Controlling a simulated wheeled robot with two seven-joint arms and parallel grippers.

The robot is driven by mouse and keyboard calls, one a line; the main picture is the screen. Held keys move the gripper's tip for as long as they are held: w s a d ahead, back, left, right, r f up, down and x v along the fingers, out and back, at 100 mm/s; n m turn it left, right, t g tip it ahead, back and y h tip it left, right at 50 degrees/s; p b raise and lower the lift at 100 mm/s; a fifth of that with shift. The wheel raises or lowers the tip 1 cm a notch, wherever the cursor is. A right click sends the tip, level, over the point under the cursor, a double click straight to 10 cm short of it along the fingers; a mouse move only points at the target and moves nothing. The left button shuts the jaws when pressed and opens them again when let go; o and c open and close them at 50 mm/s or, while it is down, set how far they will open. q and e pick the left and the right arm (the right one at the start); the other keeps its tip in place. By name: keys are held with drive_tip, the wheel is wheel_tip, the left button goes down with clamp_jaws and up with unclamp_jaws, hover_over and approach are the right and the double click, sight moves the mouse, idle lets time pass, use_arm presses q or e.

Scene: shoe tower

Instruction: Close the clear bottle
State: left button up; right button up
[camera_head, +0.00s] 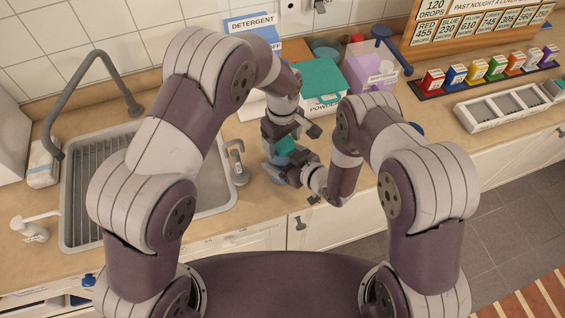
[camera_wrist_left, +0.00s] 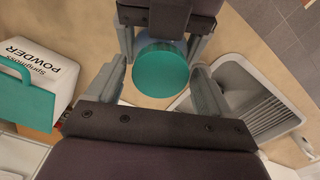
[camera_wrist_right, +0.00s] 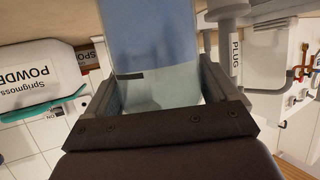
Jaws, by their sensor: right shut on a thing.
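The clear bottle (camera_wrist_right: 155,45) shows pale blue between the fingers of my right gripper (camera_wrist_right: 160,88), which is shut on it. In the head view the bottle is mostly hidden by my right gripper (camera_head: 283,171). A round teal cap (camera_wrist_left: 161,70) shows at the bottle's top in the left wrist view, with a pale blue rim beyond it. I cannot tell how tightly it sits. My left gripper (camera_wrist_left: 160,85) is open, its fingers on either side of the cap with small gaps. In the head view my left gripper (camera_head: 284,137) is just above the right one.
A white powder box with a teal lid (camera_head: 320,82) stands behind the grippers, beside a purple container (camera_head: 371,75) and a detergent box (camera_head: 257,32). Several coloured boxes (camera_head: 478,72) and a white tray (camera_head: 505,103) stand right.

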use_arm(q)
drive_tip(key=c, duration=0.9)
drive_tip(key=m, duration=0.6)
drive_tip(key=shift+m, duration=0.3)
drive_tip(key=o, duration=1.2)
drive_tip(key=shift+r, duration=2.3)
